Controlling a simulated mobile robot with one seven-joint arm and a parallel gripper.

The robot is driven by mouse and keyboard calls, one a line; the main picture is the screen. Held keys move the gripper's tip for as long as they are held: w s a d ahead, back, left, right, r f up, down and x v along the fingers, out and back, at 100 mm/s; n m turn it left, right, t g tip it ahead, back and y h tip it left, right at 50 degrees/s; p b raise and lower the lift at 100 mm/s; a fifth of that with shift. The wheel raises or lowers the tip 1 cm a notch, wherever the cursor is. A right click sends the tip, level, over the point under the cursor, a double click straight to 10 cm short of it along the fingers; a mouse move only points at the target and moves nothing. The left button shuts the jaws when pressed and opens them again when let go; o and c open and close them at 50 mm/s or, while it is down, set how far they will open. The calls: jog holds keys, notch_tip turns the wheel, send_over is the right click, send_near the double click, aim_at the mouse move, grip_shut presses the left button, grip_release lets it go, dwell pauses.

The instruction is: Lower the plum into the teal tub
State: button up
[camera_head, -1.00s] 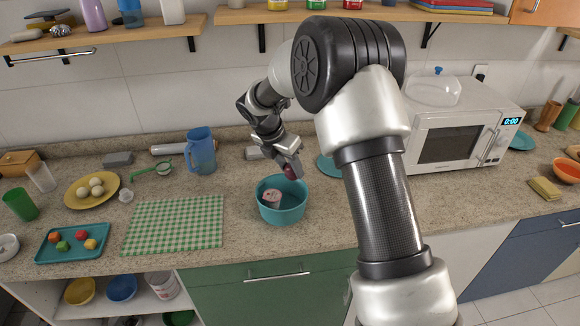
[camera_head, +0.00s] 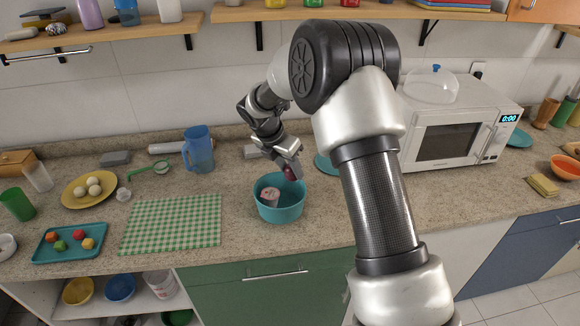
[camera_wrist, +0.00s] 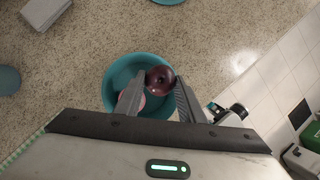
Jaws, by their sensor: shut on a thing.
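The plum (camera_wrist: 160,80) is dark red and round, held between the fingertips of my gripper (camera_wrist: 160,95) in the wrist view. In the head view the plum (camera_head: 290,173) shows at the tip of my gripper (camera_head: 291,168), above the teal tub's back right rim. The teal tub (camera_head: 281,214) stands on the counter, round and open. A pinkish-white item (camera_head: 269,201) lies inside it on the left. In the wrist view the tub (camera_wrist: 117,77) is beneath the plum, and my fingers hide part of it.
A green checked cloth (camera_head: 172,224) lies left of the tub, with a blue jug (camera_head: 198,150) behind. A teal plate (camera_head: 327,163) lies behind right of the tub, partly hidden by my arm. A white microwave (camera_head: 455,130) stands at the right.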

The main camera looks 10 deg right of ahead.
jog(key=shift+f+b, duration=1.65)
jog(key=shift+f, duration=1.7)
jog(key=o, duration=1.1)
